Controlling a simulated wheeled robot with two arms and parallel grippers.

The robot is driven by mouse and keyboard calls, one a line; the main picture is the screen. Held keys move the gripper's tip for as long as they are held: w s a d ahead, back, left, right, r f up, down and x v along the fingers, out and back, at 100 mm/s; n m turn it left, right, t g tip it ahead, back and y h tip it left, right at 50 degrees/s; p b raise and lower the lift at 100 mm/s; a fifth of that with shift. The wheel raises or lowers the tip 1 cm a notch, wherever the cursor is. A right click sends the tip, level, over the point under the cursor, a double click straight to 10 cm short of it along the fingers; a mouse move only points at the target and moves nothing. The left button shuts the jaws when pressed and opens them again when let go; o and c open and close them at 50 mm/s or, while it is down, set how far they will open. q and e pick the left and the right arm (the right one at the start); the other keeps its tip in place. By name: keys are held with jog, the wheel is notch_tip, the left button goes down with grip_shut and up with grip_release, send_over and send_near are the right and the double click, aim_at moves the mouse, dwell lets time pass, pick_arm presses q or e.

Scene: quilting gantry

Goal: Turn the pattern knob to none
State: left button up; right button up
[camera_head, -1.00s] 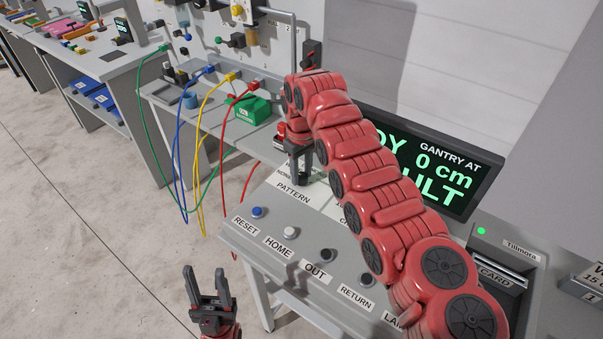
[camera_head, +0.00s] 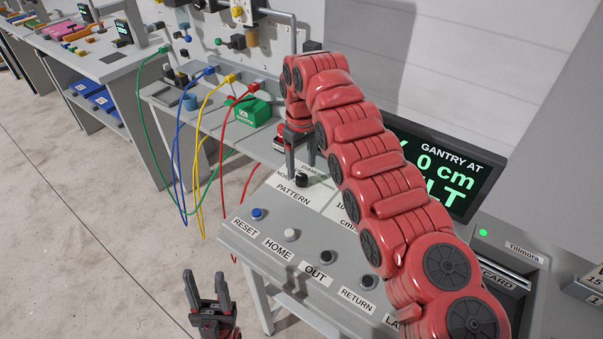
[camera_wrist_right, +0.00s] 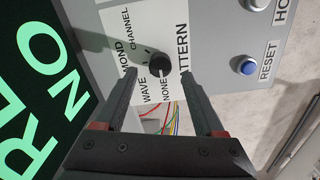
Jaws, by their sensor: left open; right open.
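The pattern knob (camera_head: 301,180) is a small black knob on the grey console, beside the PATTERN label. In the right wrist view the knob (camera_wrist_right: 159,64) has a light mark on its lower side, toward the word NONE. WAVE, DIAMOND and CHANNEL are printed around it. My right gripper (camera_head: 301,162) is open just above the knob, apart from it, with nothing between its fingers. In the wrist view its fingertips (camera_wrist_right: 159,75) lie to either side of the knob. My left gripper (camera_head: 206,287) is open and empty, left of the console's front edge.
Buttons line the console front: blue RESET (camera_head: 257,214), white HOME (camera_head: 291,235), dark OUT (camera_head: 326,256) and RETURN. A green-lettered display (camera_head: 440,170) stands behind my right arm. A side shelf holds a green box (camera_head: 253,112) and coloured cables. Open floor lies left.

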notch_tip(320, 180, up, 6)
jog(key=p, duration=0.2)
notch_tip(320, 180, up, 8)
jog(key=p, duration=0.8)
send_over(300, 177)
jog(key=shift+d+f, duration=0.1)
jog(key=shift+d, duration=0.1)
